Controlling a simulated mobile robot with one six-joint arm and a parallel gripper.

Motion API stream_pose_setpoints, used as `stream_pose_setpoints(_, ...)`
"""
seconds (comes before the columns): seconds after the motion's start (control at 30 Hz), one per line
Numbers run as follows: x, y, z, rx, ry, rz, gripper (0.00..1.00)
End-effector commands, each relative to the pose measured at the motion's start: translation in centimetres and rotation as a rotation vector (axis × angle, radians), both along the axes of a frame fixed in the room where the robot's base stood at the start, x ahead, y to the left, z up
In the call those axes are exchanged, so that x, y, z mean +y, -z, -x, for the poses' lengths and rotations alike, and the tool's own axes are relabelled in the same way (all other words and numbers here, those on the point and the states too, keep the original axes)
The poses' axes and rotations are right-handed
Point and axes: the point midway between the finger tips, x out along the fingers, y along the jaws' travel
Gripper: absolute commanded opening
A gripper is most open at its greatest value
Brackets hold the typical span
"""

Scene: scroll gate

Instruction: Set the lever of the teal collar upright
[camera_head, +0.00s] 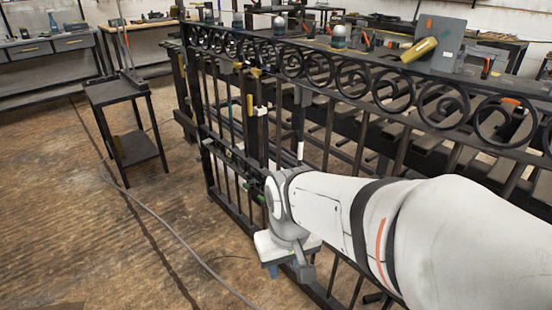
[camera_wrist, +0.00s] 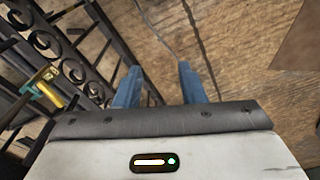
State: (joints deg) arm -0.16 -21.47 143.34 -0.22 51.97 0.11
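My gripper (camera_wrist: 158,78) shows two blue fingers standing well apart with bare floor between them, in the wrist view. In the head view my gripper (camera_head: 272,270) hangs low in front of the black scroll gate (camera_head: 215,165), its fingers mostly hidden by the wrist. Small dark green parts (camera_head: 256,190) sit on the gate just left of my wrist; I cannot tell whether they are the teal collar or how its lever stands. In the wrist view a brass-yellow fitting (camera_wrist: 46,75) with a small teal patch (camera_wrist: 50,94) shows on the gate at left, apart from the fingers.
Yellow and white pieces (camera_head: 250,105) sit higher on the gate bars. A small black side table (camera_head: 115,92) stands at left. A cable (camera_head: 170,228) lies on the wooden floor, which is otherwise open at left. Workbenches stand behind the gate.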

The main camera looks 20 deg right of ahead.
Motion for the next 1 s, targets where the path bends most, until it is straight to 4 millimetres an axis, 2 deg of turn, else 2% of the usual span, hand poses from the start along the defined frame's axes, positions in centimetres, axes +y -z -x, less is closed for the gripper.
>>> stream_pose_setpoints(0.33, -0.2, 0.1, 0.1, 0.016, -0.014, 0.012, 0.36)
stream_pose_setpoints(0.47, -1.7, 1.0, 0.5, 0.120, -0.094, 0.085, 0.36)
stream_pose_setpoints(0.57, -4.0, 2.0, 1.2, 0.277, -0.236, 0.185, 0.36)
stream_pose_setpoints(0.77, -10.1, 3.2, 2.2, 0.695, -0.624, 0.390, 0.36)
stream_pose_setpoints(0.87, -13.1, 3.2, 2.0, 0.910, -0.825, 0.465, 0.36)
stream_pose_setpoints(1.0, -16.7, 3.1, 0.5, 1.210, -1.113, 0.547, 0.36)
